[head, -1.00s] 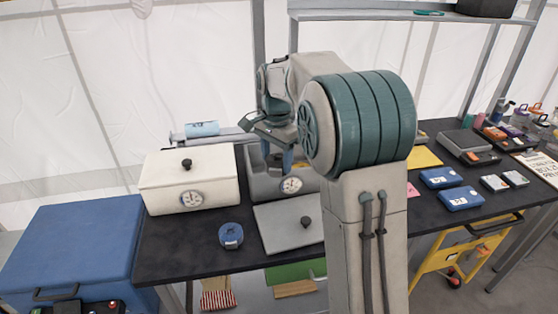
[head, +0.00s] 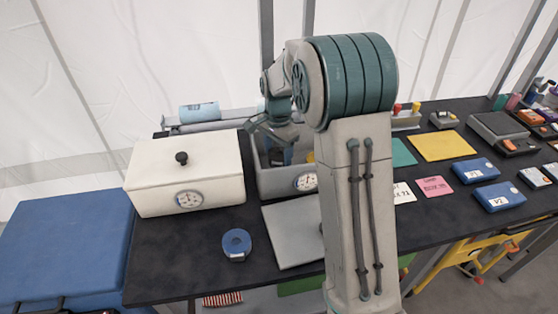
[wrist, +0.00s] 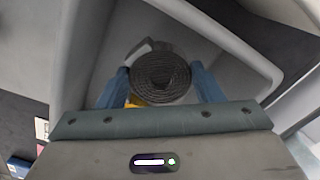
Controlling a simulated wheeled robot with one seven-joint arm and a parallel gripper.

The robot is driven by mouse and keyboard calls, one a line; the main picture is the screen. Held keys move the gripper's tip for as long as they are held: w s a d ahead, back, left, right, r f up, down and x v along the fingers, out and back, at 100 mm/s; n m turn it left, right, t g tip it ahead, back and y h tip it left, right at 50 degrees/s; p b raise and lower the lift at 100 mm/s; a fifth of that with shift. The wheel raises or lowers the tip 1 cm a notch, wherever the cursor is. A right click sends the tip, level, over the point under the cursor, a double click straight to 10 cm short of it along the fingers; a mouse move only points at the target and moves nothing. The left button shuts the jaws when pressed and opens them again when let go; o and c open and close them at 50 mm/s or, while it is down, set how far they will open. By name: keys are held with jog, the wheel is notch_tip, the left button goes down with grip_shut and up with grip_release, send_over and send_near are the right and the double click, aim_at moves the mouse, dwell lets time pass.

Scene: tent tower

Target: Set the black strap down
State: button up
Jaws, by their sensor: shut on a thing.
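The black strap (wrist: 160,78) is a coiled, ribbed roll, seen from above in the wrist view. My gripper (wrist: 160,88) is shut on it, with one blue finger on each side of the coil. In the head view my gripper (head: 278,154) is at the open grey box (head: 280,184), its fingers low within the box's outline. The box's walls (wrist: 88,50) surround the strap in the wrist view. The strap is not clear in the head view. I cannot tell whether it touches the box floor. Something yellow (wrist: 134,101) shows below the strap.
A closed white box (head: 160,165) with a dial stands left of the grey box. A grey lid (head: 290,238) and a blue ring-shaped roll (head: 236,243) lie in front. Bare black tabletop (head: 185,255) shows at the front left. Blue cases (head: 499,196) lie to the right.

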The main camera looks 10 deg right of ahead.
aim_at(278, 155)
jog(key=shift+f, duration=1.95)
jog(key=shift+f, duration=0.15)
jog(key=o, duration=1)
jog(key=shift+o, duration=0.2)
